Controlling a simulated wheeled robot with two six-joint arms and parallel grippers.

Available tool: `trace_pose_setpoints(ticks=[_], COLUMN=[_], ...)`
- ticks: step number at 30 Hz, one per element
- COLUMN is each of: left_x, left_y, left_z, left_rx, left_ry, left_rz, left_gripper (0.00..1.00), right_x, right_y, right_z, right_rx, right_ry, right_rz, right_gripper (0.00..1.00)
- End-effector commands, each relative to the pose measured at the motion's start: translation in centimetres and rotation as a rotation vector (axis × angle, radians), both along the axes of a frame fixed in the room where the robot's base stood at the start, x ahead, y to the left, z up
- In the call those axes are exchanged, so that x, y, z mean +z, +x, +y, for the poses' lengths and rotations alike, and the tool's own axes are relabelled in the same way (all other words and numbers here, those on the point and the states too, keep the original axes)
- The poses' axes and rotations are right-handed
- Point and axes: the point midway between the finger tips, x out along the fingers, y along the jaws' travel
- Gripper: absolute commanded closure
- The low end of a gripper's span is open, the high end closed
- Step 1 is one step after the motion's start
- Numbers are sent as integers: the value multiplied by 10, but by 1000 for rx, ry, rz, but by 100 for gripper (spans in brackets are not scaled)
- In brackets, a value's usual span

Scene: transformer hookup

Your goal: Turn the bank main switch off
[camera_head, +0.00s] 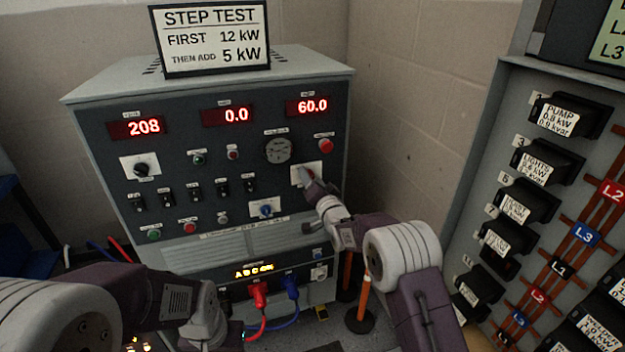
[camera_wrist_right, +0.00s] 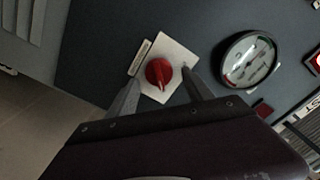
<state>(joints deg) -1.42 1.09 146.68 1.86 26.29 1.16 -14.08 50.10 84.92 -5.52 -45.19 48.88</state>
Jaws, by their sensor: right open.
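A red rotary knob sits on a white square plate (camera_head: 298,179) at the right side of the grey control cabinet. Its label is too small to read, so I cannot confirm that it is the bank main switch. In the right wrist view the red knob (camera_wrist_right: 159,73) is plain, with its ridge near upright in that picture. My right gripper (camera_head: 308,178) is at this plate, and partly hides the knob in the head view. Its open fingers (camera_wrist_right: 158,82) stand on either side of the knob, with gaps showing. My left arm's wrist (camera_head: 205,318) is low at the left; its fingers cannot be made out.
A round gauge (camera_head: 278,150) and a red button (camera_head: 326,146) are close to the knob. Red and blue plugs (camera_head: 258,290) with cables are low on the cabinet. A breaker panel (camera_head: 500,90) stands at the right.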

Motion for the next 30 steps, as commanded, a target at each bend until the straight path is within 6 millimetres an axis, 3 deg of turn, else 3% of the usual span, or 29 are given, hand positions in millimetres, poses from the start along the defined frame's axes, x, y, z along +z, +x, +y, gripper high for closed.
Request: trace_pose_setpoints(ticks=[5,8,12,22,30], left_x=[0,0,0,-5,-19], left_y=[0,0,0,0,0], left_z=[0,0,0,0,0], left_rx=[0,0,0,0,0], left_ry=[0,0,0,0,0], left_rz=[0,0,0,0,0], left_gripper=[64,64,64,64,64], right_x=[0,0,0,-1,-1], right_y=[0,0,0,0,-1], right_z=[0,0,0,0,2], right_rx=[0,0,0,0,0], right_ry=[0,0,0,-52,-234], right_rz=[0,0,0,-17,-78], right_gripper=[40,63,100,100,100])
